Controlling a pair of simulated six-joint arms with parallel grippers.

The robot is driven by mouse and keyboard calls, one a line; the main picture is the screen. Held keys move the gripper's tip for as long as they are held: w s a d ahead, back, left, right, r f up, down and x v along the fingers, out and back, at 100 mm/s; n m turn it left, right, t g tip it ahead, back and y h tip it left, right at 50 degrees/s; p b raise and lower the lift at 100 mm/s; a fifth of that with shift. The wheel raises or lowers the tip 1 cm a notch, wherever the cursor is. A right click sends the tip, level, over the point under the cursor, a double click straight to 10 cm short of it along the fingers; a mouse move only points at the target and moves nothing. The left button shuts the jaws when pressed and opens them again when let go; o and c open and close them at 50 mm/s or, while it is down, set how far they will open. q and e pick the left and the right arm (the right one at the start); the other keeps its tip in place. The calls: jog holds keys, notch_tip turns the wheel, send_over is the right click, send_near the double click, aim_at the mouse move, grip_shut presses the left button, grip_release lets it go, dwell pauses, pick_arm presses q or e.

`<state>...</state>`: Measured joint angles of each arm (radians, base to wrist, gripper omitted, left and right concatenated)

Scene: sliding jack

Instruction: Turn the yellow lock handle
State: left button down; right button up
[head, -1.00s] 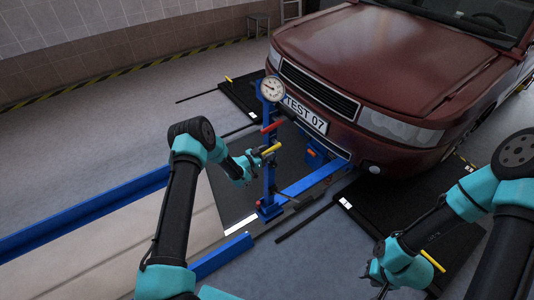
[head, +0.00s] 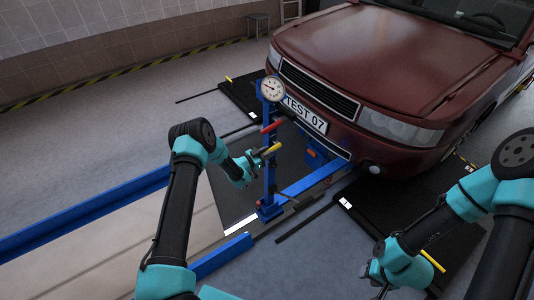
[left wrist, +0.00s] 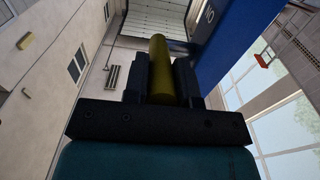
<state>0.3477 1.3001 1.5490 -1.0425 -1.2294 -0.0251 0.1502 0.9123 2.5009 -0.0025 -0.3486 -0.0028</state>
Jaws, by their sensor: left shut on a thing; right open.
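The yellow lock handle (head: 270,149) sticks out from the blue jack post (head: 269,180), below a red handle (head: 272,127). My left gripper (head: 257,155) is at the yellow handle, on the post's left side. In the left wrist view the yellow handle (left wrist: 160,70) lies between the two dark fingers of my left gripper (left wrist: 161,84), which is shut on it. The blue post (left wrist: 225,50) stands right beside it there. My right gripper (head: 374,278) is low at the lower right, well away from the jack; it is open.
A round gauge (head: 271,89) tops the post. The dark red car (head: 390,60) stands right behind it. Blue rails (head: 90,212) run along the left. A black plate (head: 365,205) lies on the floor near my right arm. Grey floor (head: 310,262) is clear in front.

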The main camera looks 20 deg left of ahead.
pick_arm(q)
jog(key=shift+w+d+f+t+h, duration=0.1)
jog(key=shift+d+f+t+h, duration=0.05)
jog(key=shift+f+t+h, duration=0.45)
jog(key=shift+w+d+f+t+h, duration=0.1)
jog(key=shift+f+t+h, duration=0.35)
jog(key=shift+t, duration=0.25)
jog(key=shift+w+d+f+t+h, duration=0.15)
jog(key=shift+w+f+t+h, duration=0.15)
jog(key=shift+t+h, duration=0.3)
jog(key=shift+w+d+f+t+h, duration=0.15)
jog(key=shift+f+t+h, duration=0.25)
jog(key=shift+t, duration=0.4)
jog(key=c, duration=0.9)
grip_release()
jog(key=shift+c, duration=0.2)
jog(key=v, duration=1.7)
jog(key=shift+a+f, duration=0.1)
jog(key=shift+f, duration=0.05)
jog(key=shift+c, duration=0.2)
